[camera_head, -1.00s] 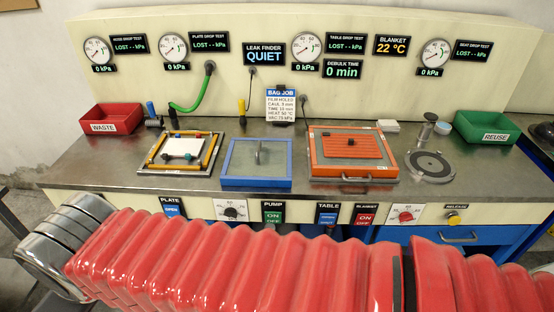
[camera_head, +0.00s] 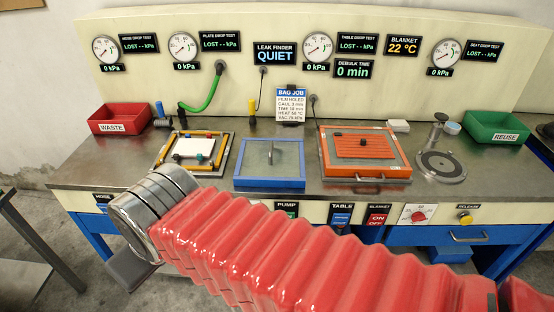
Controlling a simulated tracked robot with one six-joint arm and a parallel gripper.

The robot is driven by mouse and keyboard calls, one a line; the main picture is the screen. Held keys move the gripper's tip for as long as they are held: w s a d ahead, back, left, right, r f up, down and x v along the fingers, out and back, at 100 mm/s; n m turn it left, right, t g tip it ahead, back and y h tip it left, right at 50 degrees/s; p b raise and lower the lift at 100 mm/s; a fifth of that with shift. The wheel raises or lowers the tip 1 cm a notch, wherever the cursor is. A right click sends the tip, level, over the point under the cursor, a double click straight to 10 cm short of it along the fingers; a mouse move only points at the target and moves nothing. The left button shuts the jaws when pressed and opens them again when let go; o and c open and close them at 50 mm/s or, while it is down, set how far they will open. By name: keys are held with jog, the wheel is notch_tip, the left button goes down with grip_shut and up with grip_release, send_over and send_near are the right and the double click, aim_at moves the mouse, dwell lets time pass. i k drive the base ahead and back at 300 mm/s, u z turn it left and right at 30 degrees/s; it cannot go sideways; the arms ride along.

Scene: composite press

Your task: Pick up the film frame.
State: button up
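The film frame looks to be the blue square frame (camera_head: 270,183) with a clear grey sheet and a small upright handle (camera_head: 273,153) in its middle. It lies flat on the grey bench, between the yellow-edged plate and the orange frame. My arm crosses the foreground in a red ribbed sleeve and ends in a metal wrist at lower left. A flat grey part of my gripper (camera_head: 141,272) shows below the wrist, in front of the bench. It is well apart from the blue frame. Its fingertips cannot be made out.
A yellow-edged plate (camera_head: 222,152) with a white sheet lies left of the blue frame. An orange frame (camera_head: 368,179) lies right of it, then a round grey disc (camera_head: 441,166). A red waste bin (camera_head: 117,118) and green reuse bin (camera_head: 494,127) stand at the back. A side table (camera_head: 28,232) is at left.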

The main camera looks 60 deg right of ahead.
aim_at(261, 162)
jog(key=u, duration=0.05)
jog(key=i, duration=1)
jog(key=z, duration=0.05)
